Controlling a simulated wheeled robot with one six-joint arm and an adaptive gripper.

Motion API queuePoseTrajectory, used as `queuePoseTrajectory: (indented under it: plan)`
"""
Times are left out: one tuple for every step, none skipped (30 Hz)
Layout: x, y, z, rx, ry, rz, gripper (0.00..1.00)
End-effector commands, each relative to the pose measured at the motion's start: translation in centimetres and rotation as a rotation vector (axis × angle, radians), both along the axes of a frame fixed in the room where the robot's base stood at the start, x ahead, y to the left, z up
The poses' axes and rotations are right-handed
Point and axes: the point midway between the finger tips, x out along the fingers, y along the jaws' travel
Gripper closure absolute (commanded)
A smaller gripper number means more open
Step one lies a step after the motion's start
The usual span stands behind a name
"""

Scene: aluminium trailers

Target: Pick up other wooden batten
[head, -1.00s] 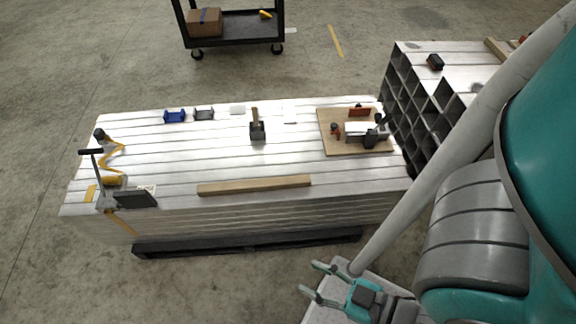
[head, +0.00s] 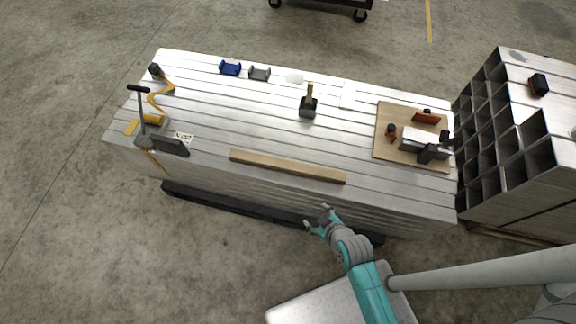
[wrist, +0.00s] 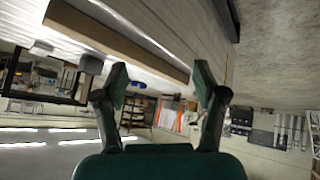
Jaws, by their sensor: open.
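A long wooden batten (head: 288,166) lies flat along the near edge of the aluminium stack (head: 225,130) in the head view. My gripper (head: 318,218) is open and empty, in front of the stack's near side, below and slightly right of the batten's middle in the picture. In the wrist view the two fingers of my gripper (wrist: 162,82) stand apart with nothing between them. A long brown bar, probably the batten (wrist: 115,38), crosses the upper part of that view beyond the fingers. I see no second batten in the head view.
A mallet (head: 308,104), blue clamp (head: 230,68) and grey clamp (head: 259,73) lie farther back on the stack. A board with tools (head: 384,152) is at its right end. A strapping tool (head: 165,145) stands at the left. Stacked hollow profiles (head: 510,190) stand right.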

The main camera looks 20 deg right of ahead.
Motion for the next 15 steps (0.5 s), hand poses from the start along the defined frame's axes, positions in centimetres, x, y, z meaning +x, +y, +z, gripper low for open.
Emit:
queuePoseTrajectory:
  plan:
    - [2.1,-0.2,-0.6,-0.007,0.023,0.026,0.29]
    - [3.0,-0.2,-1.0,-0.011,0.042,0.044,0.29]
    - [4.2,-0.3,-1.5,-0.015,0.066,0.07,0.29]
    - [5.1,-0.3,-1.7,-0.019,0.083,0.089,0.29]
    - [6.0,-0.4,-2.0,-0.021,0.102,0.11,0.29]
    - [7.3,-0.5,-2.3,-0.024,0.125,0.138,0.29]
    - [8.2,-0.5,-2.4,-0.027,0.141,0.16,0.29]
    - [9.1,-0.6,-2.5,-0.029,0.158,0.182,0.29]
    - [10.3,-0.7,-2.5,-0.03,0.179,0.212,0.29]
    - [11.3,-0.8,-2.5,-0.031,0.193,0.236,0.29]
    - [12.2,-0.9,-2.4,-0.031,0.209,0.26,0.29]
    - [13.3,-1.1,-2.2,-0.033,0.23,0.292,0.29]
    - [14.2,-1.2,-2.0,-0.033,0.244,0.317,0.29]
    - [15.1,-1.3,-1.8,-0.032,0.257,0.343,0.29]
    - [16.2,-1.5,-1.4,-0.032,0.274,0.376,0.29]
